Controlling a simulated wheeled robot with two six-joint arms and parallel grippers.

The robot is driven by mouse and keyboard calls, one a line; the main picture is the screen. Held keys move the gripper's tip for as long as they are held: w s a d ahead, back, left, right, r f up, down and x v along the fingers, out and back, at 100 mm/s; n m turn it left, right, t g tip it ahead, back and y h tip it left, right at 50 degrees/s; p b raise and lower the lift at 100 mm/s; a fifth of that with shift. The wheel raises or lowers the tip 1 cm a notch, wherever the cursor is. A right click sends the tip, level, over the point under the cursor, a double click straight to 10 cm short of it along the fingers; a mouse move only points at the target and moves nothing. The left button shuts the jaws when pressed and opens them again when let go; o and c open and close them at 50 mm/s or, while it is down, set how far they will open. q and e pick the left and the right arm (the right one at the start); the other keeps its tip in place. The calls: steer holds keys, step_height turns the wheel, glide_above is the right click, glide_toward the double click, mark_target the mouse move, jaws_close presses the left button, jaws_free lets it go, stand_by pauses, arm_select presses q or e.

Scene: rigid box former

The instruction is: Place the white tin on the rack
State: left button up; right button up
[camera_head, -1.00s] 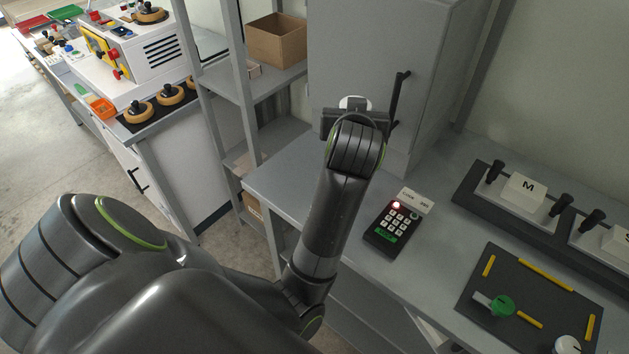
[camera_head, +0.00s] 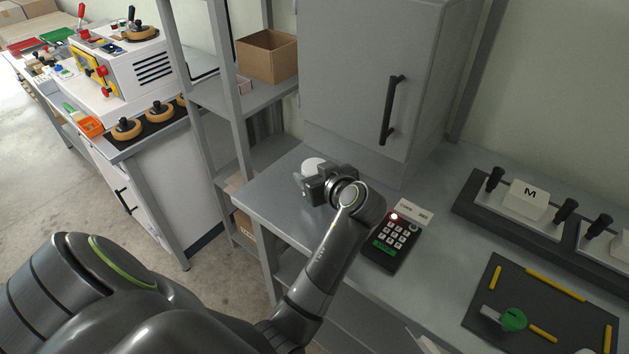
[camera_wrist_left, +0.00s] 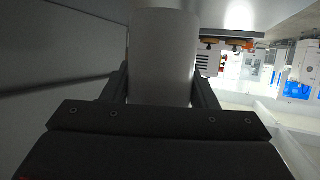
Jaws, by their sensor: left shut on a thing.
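The white tin (camera_head: 312,164) is in my left gripper (camera_head: 311,181), in front of the grey cabinet and over the left end of the grey counter. In the left wrist view the tin (camera_wrist_left: 163,58) is a plain pale cylinder between the two fingers (camera_wrist_left: 160,92), which are shut on it. In the head view the gripper hides its lower part, so I cannot tell whether it touches the counter. The grey rack (camera_head: 244,102) with open shelves stands to the left of the tin. My right gripper is not in view.
A cardboard box (camera_head: 267,55) and a smaller one stand on the rack's upper shelf. The cabinet (camera_head: 350,75) with a black handle is behind my gripper. A keypad (camera_head: 391,243) lies to its right on the counter (camera_head: 272,195). A dark mat (camera_head: 545,310) is further right.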

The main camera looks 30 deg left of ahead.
arm_select(q)
step_height(320, 180, down, 2)
steer(key=shift+f, duration=0.1)
steer(key=shift+f, duration=0.1)
steer(key=o, duration=1.2)
steer(key=shift+r, duration=0.2)
